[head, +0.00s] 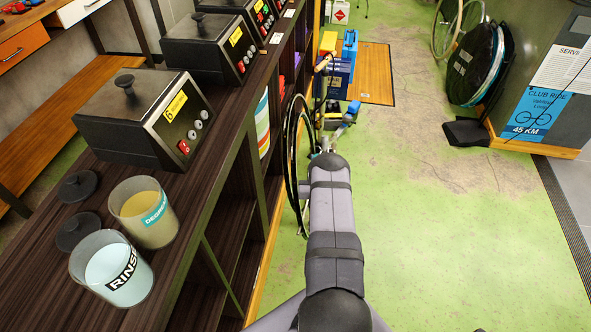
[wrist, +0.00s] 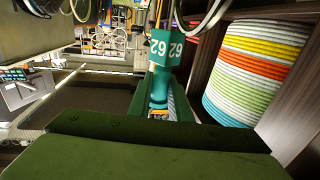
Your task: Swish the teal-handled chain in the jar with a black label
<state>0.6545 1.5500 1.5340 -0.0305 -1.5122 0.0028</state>
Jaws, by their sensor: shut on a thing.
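The jar with a black label (head: 101,268) reads RINSE and stands open on the dark bench top at lower left in the head view. It holds pale bluish liquid. In the wrist view my gripper (wrist: 158,100) is shut on a teal handle (wrist: 159,88) with a teal tag (wrist: 175,52) marked 62. The chain itself cannot be made out in the wrist view. In the head view my arm reaches forward, right of the bench and away from the jar; my gripper and the handle are not clear there.
A jar with a teal label (head: 133,231), holding yellowish liquid, stands just behind the RINSE jar. Two black lids (head: 77,186) lie left of the jars. Several black lidded heater boxes (head: 130,131) line the bench behind. A striped coil (wrist: 250,75) sits in a shelf beside my gripper.

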